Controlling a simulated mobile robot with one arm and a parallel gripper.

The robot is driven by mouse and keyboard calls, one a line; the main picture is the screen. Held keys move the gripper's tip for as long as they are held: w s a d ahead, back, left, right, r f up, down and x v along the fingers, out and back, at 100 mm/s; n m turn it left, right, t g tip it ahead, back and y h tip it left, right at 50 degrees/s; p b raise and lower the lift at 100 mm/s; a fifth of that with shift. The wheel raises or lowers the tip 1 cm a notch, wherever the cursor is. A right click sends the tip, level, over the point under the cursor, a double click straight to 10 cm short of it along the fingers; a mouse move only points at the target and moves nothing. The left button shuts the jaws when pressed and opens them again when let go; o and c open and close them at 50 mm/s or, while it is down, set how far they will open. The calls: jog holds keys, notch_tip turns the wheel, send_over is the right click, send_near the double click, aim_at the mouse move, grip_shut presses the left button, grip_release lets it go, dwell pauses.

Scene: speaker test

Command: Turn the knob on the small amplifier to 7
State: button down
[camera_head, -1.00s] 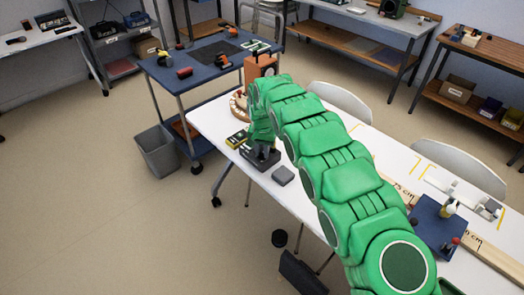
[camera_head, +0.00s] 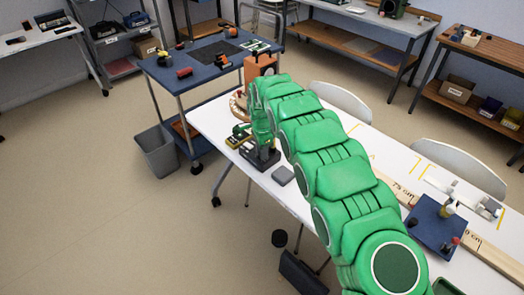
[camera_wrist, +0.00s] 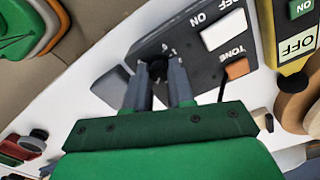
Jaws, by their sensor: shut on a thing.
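The small amplifier (camera_wrist: 192,55) is a dark box on the white table, with OFF, ON and TONE lettering on its face. It also shows in the head view (camera_head: 263,159), below the end of my green arm. My gripper (camera_wrist: 163,68) has its two grey fingers shut on the amplifier's black knob (camera_wrist: 159,70), one finger on each side. The fingers hide most of the knob. I cannot read its pointer or any numbers around it. A white switch (camera_wrist: 224,30) and an orange part (camera_wrist: 237,69) sit on the face beside the knob.
A yellow-and-black box (camera_wrist: 296,47) with a green ON button stands close beside the amplifier. A grey block (camera_head: 283,175) lies at its other side near the table edge. An orange speaker-like box (camera_head: 260,65) stands behind. A blue tray (camera_head: 433,225) lies further right.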

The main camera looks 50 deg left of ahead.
jog(key=m, duration=0.4)
jog(key=shift+m, duration=0.4)
dwell(0.4)
jog(key=c, duration=1)
grip_release()
jog(key=shift+o, duration=0.2)
jog(key=shift+r, duration=0.1)
jog(key=shift+r, duration=3.8)
